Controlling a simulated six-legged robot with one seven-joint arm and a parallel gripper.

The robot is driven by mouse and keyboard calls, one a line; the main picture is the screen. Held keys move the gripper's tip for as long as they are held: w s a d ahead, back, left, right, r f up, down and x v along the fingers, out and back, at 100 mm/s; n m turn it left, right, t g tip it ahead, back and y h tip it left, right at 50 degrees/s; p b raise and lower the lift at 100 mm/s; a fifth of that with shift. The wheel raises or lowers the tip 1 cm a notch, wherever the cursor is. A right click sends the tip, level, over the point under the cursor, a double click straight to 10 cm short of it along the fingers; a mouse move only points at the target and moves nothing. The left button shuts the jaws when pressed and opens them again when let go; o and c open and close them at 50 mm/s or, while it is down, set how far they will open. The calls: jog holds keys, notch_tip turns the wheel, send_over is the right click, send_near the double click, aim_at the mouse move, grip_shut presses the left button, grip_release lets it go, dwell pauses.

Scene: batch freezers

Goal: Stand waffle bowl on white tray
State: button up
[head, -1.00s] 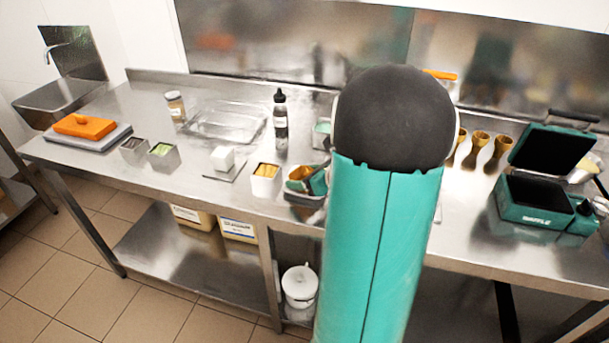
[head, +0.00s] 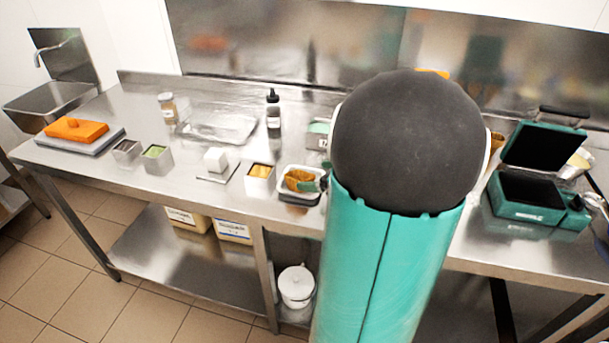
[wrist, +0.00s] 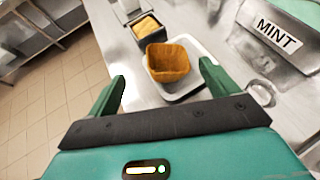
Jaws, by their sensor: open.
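The waffle bowl (wrist: 168,62) is golden brown, with its open side up. It looks upright on the white tray (wrist: 200,78), near the tray's left part in the wrist view. In the head view the bowl (head: 298,178) shows within the rim of the white tray (head: 299,200). My gripper (wrist: 162,72) is open, one finger on each side of the bowl and apart from it. The fingers are at the near side of the bowl in the wrist view. In the head view my arm hides most of the gripper.
A metal container with yellow-orange contents (head: 260,176) stands left of the tray. A white block (head: 216,160) and a dark bottle (head: 273,112) are farther off. A box marked MINT (wrist: 280,33) is right of the tray. A teal waffle maker (head: 530,195) stands open at right.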

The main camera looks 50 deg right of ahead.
jog(key=v, duration=0.4)
jog(key=w+a+r+n+g+y, duration=0.1)
jog(key=w+a+n+g+y, duration=0.15)
jog(key=a+n, duration=0.6)
jog(key=w+a+r+n+g+y, duration=0.1)
jog(key=a+r+n+g, duration=0.15)
jog(key=a+n, duration=0.6)
jog(key=s+a+r+n+h, duration=0.1)
jog(key=s+a+n+h, duration=0.1)
jog(key=a+n, duration=0.6)
jog(key=s+a+r+n+g+h, duration=0.1)
jog(key=s+a+n, duration=0.3)
jog(key=a+n, duration=0.5)
jog(key=shift+a+r+n+g+h, duration=0.2)
jog(key=shift+r+n+g+h, duration=0.1)
jog(key=shift+r+n+h, duration=0.35)
jog(key=shift+s+d+m, duration=0.15)
jog(key=shift+m, duration=0.1)
